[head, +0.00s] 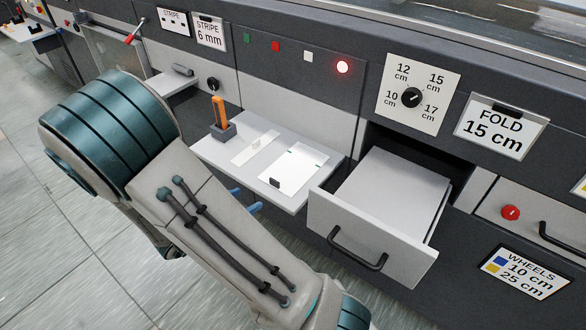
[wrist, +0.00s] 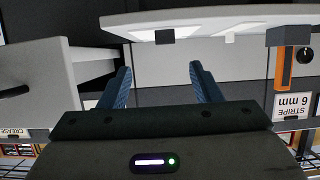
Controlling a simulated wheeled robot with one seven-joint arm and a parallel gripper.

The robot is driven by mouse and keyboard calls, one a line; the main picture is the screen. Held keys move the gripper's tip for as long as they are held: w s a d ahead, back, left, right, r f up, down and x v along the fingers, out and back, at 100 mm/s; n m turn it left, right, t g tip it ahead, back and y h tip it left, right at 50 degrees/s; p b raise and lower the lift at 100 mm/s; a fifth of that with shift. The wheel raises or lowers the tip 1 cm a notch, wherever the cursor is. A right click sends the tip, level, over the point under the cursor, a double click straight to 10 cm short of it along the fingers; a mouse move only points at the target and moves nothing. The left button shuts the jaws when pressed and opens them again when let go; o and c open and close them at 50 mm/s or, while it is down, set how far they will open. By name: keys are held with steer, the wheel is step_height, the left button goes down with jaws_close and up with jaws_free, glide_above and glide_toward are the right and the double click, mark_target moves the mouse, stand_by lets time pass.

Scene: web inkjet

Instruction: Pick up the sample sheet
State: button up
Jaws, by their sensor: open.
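The white sample sheet (head: 305,165) lies flat on a light grey shelf (head: 215,150), with small green marks and a dark tab (head: 275,182) at its front edge. In the wrist view, which is upside down, the sheet (wrist: 190,33) shows as a thin sliver, with its dark tab (wrist: 165,36) between the fingers' directions. My gripper (wrist: 160,72) is open and empty, its blue fingers apart. In the head view my gripper (head: 245,200) shows only as blue tips by the shelf's front edge, apart from the sheet; my arm hides the rest.
A narrower pale strip (head: 256,147) with a light tab lies left of the sheet. An orange handle (head: 219,112) stands in a grey block behind it. An open drawer (head: 365,225) juts out just right of the shelf. The floor at left is clear.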

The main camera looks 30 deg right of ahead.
glide_toward(274, 182)
steer(key=d+f, duration=0.1)
steer(key=d, duration=0.1)
steer(key=shift+w+x, duration=0.15)
steer(key=shift+x, duration=1.55)
steer(key=shift+w+x, duration=0.2)
steer(key=shift+x, duration=1.5)
steer(key=shift+a, duration=0.1)
steer(key=c, duration=1.1)
